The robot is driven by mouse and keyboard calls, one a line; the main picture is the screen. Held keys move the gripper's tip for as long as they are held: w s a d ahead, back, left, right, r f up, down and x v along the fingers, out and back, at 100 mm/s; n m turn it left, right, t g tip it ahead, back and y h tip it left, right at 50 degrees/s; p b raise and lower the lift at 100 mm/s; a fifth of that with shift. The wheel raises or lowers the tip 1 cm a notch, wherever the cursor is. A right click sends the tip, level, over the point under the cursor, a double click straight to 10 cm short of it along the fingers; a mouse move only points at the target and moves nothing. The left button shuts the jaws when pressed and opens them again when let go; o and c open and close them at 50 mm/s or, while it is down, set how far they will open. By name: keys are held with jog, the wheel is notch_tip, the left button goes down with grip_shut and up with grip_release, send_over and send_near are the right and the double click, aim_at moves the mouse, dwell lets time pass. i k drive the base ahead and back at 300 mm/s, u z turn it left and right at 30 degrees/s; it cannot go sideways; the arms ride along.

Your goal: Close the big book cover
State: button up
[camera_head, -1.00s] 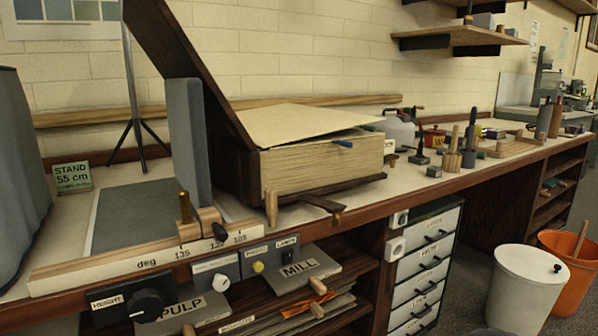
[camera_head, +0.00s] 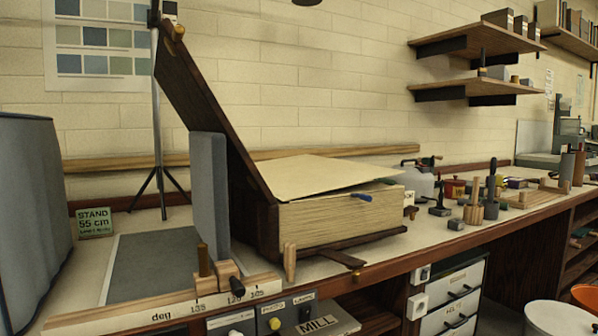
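The big book lies on the bench with its thick block of cream pages (camera_head: 335,217) facing me. Its dark brown cover (camera_head: 212,108) stands open, tilted up and back to the left. The cover's top edge with brass-coloured fittings (camera_head: 173,28) shows near the top of the picture. A grey padded upright (camera_head: 209,190) stands just left of the cover's lower part; I cannot tell whether they touch. A loose top sheet (camera_head: 325,175) rises slightly above the pages, with a blue peg-like piece (camera_head: 361,196) at its right front. My gripper is not in view.
A wooden degree scale (camera_head: 165,312) with a slider and brass pin runs along the bench's front left. A tripod stand (camera_head: 158,180) is behind the upright. Small tools and jars (camera_head: 473,205) stand to the right. Shelves (camera_head: 480,45) hang on the wall at upper right.

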aim_at(179, 77)
jog(key=z, duration=0.05)
jog(key=k, duration=1.1)
jog(key=u, duration=0.95)
jog(key=i, duration=1.1)
jog(key=z, duration=0.35)
